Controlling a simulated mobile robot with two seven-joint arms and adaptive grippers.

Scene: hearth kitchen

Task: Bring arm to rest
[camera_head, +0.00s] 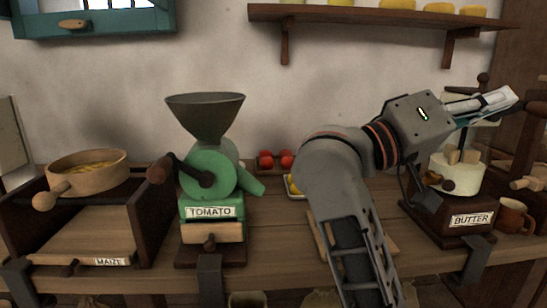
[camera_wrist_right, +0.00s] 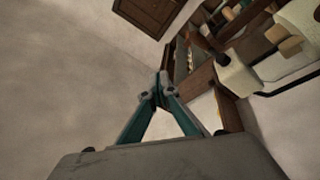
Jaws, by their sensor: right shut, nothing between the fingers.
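My right arm rises from the bottom middle of the head view and bends to the right. Its gripper (camera_head: 497,103) is above and in front of the cream-coloured butter machine (camera_head: 457,175), at the right end of the bench. In the right wrist view the gripper's teal fingers (camera_wrist_right: 160,82) meet at their tips, with nothing between them. The gripper is shut and empty, and it appears raised clear of the bench. My left gripper is not in view.
The wooden bench (camera_head: 290,246) carries a green tomato mill (camera_head: 207,180), a maize box with a round sieve (camera_head: 88,178), red tomatoes (camera_head: 286,160) and a brown mug (camera_head: 513,216). A wall shelf (camera_head: 385,15) hangs above. The wall between mill and arm is bare.

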